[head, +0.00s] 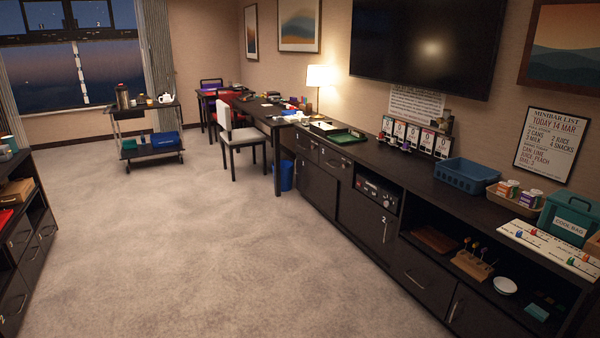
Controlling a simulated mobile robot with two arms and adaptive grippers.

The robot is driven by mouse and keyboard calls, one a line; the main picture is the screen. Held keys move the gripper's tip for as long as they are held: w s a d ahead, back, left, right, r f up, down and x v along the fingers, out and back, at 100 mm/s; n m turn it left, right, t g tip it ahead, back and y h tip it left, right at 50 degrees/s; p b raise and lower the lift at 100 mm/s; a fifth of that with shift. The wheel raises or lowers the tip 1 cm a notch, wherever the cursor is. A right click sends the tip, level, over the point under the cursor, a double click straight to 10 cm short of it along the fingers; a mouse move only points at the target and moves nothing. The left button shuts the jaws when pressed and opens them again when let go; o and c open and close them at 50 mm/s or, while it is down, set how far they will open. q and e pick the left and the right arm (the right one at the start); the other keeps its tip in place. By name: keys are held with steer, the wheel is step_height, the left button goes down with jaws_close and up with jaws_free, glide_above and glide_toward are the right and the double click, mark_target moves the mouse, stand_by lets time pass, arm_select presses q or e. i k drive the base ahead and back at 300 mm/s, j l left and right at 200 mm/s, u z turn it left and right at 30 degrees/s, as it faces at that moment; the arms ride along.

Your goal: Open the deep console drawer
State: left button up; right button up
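A long dark console (400,200) runs along the right wall. Near its far end are small upper drawer fronts (335,163) with bar handles, flush with the console. A wider drawer front (418,276) with a slanting handle sits low under the open shelf, and it looks shut. No label tells which front is the deep drawer. Neither of my grippers is in view.
Open carpet (200,230) fills the middle of the room. A chair (240,140) and a blue bin (283,175) stand by the desk. A trolley (150,140) stands at the back. A dark cabinet (30,240) lines the left edge. A blue basket (466,176) sits on the console.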

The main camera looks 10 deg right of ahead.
mark_target(436, 287)
steer(key=i+l+z, duration=0.15)
steer(key=i+z, duration=0.55)
steer(key=i+j+z, duration=0.1)
steer(key=i+z, duration=0.25)
steer(key=i, duration=0.15)
